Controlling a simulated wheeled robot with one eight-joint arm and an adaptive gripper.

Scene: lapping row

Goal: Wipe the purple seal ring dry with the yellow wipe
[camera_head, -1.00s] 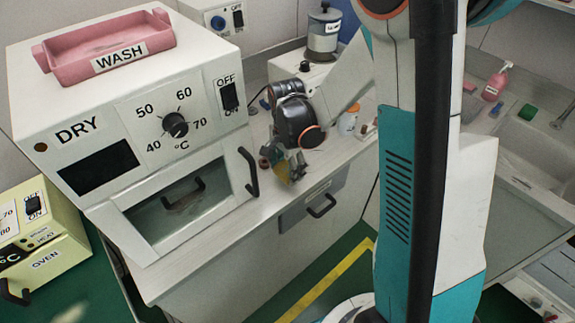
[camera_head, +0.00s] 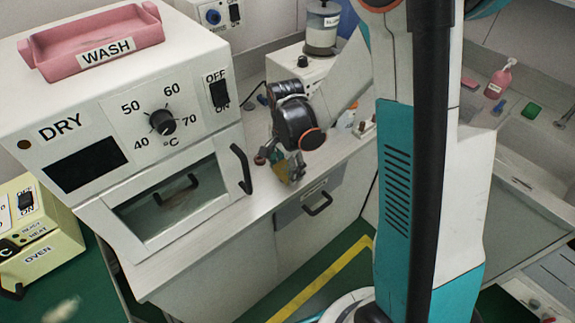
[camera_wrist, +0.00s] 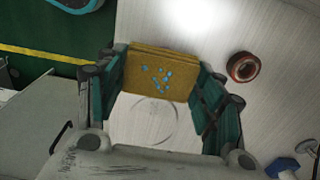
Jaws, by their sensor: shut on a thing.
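My gripper (camera_wrist: 160,92) is shut on the yellow wipe (camera_wrist: 160,74), a thick mustard-coloured pad with several light-blue specks. In the head view my gripper (camera_head: 291,172) holds the wipe (camera_head: 281,170) low over the worktop, right of the DRY oven's door. A round dark-and-red thing (camera_wrist: 243,67) lies on the worktop, right of and apart from the gripper in the wrist view. I cannot tell whether it is the seal ring; no clearly purple ring shows. A faint circular outline (camera_wrist: 150,121) shows on a pale surface between my fingers.
The white DRY oven (camera_head: 100,120) stands left with its glass door closed and a pink WASH tray (camera_head: 95,45) on top. Below the worktop is a drawer (camera_head: 308,202). A small bottle (camera_head: 346,118) stands behind my gripper. A sink (camera_head: 545,160) is at the right.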

